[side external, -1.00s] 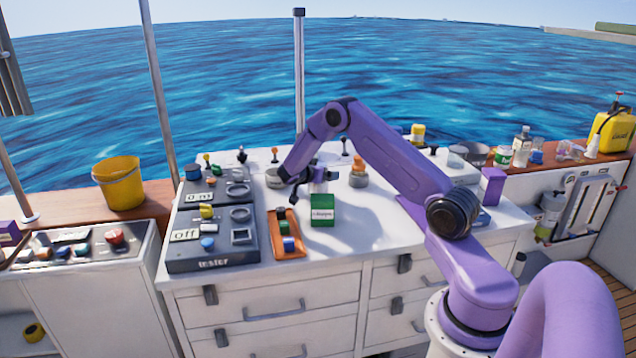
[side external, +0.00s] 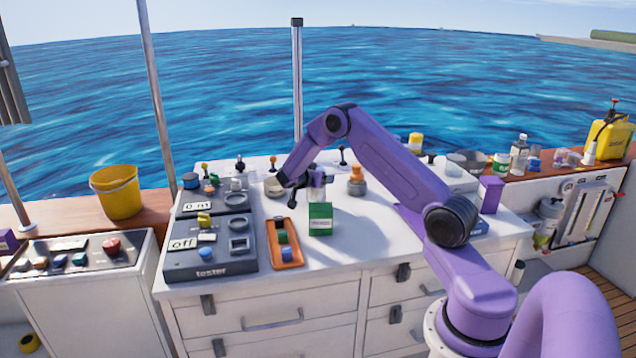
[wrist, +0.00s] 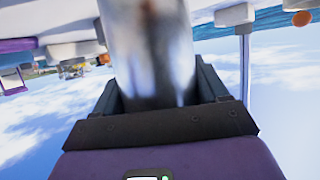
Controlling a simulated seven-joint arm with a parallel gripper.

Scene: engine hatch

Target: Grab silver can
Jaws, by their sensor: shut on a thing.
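The silver can (wrist: 150,60) fills the middle of the wrist view, a shiny metal cylinder standing between the two dark jaws. My gripper (wrist: 158,95) is shut on it. In the side view my gripper (side external: 306,184) is over the white counter, just behind the green box. The can (side external: 316,193) shows there only as a small pale shape at the jaws. I cannot tell from the side view whether its bottom touches the counter.
The green box (side external: 320,219) stands close in front of my gripper. An orange tray (side external: 292,264) with small blocks and the dark tester panel (side external: 207,272) lie to the left. An orange-topped object (side external: 356,181) stands to the right. The counter's front right is clear.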

